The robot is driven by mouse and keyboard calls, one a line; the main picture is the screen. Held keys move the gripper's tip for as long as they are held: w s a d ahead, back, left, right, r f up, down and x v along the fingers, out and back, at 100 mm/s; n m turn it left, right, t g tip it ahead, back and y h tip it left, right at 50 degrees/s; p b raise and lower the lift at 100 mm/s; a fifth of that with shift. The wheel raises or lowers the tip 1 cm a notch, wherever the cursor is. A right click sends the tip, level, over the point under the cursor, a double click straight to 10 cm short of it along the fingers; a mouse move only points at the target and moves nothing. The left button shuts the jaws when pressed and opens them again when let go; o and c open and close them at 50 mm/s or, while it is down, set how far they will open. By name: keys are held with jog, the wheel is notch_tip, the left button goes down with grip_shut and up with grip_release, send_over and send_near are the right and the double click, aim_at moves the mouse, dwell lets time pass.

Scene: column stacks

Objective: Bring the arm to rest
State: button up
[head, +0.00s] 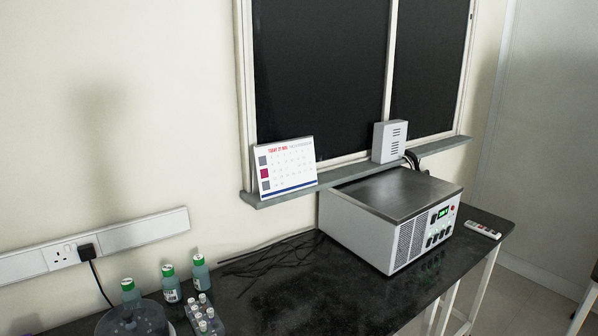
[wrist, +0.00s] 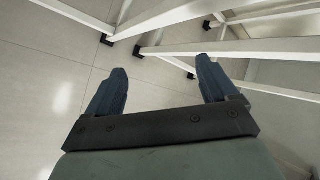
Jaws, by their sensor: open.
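My gripper (wrist: 161,80) shows in the wrist view. Its two dark blue fingers are spread wide apart with nothing between them. Beyond the fingers are floor tiles and white metal legs. My gripper and arm do not show in the head view.
In the wrist view, white legs (wrist: 230,50) with black feet stand close beyond the fingers. In the head view, a black bench (head: 290,290) carries a grey box-shaped instrument (head: 368,232), a remote (head: 482,230), several green-capped bottles (head: 171,284) and a clear round container (head: 132,320). A calendar (head: 286,167) stands on the window ledge.

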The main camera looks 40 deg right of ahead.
jog(key=w+a+f+g+y, duration=0.1)
jog(key=w+a+f+y, duration=0.1)
jog(key=a+f, duration=0.4)
jog(key=w+a+f+g+y, duration=0.1)
jog(key=w+a+f, duration=0.2)
jog(key=a+f, duration=0.3)
jog(key=w+a+f+n+g+y, duration=0.1)
jog(key=w+a+n, duration=0.2)
jog(key=a, duration=0.7)
jog(key=w+a+n+g+y, duration=0.1)
jog(key=w+a+n+y, duration=0.15)
jog(key=a, duration=0.75)
jog(key=w+a+f+n+g+y, duration=0.1)
jog(key=w+a+n, duration=0.3)
jog(key=a, duration=0.6)
jog(key=s+a+r+n+g, duration=0.15)
jog(key=a+n, duration=0.25)
jog(key=a, duration=0.6)
jog(key=s+a+n+g, duration=0.3)
jog(key=a+n, duration=0.1)
jog(key=a, duration=0.5)
jog(key=s+a+r+n+g+h, duration=0.3)
jog(key=s+a+r+n+g, duration=0.1)
jog(key=s+a+n, duration=0.6)
jog(key=s+a, duration=0.2)
jog(key=s, duration=0.1)
jog(key=shift+a+r, duration=0.3)
jog(key=shift+a, duration=0.1)
